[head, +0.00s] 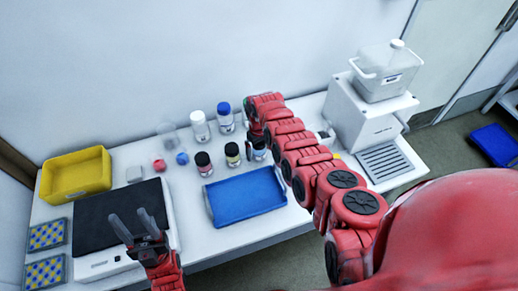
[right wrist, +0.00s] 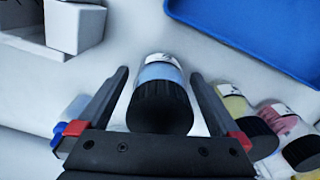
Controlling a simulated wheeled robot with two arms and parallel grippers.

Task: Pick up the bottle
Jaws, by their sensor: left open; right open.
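A bottle with a black cap and a blue and white label (right wrist: 162,95) stands between the two fingers of my right gripper (right wrist: 165,95) in the right wrist view. The fingers are open, one on each side, with a gap to the bottle. In the head view the same bottle (head: 258,154) is partly hidden by my right arm. Two similar black-capped bottles, one with a yellow band (head: 233,155) and one with a red band (head: 203,164), stand to its left. My left gripper (head: 133,224) is open and empty above the black-topped device.
A blue tray (head: 245,200) lies in front of the bottles. Taller white-capped (head: 199,127) and blue-capped (head: 225,118) bottles stand behind. A yellow bin (head: 77,177) is at the left. A white machine (head: 362,118) with a jug (head: 385,70) stands at the right.

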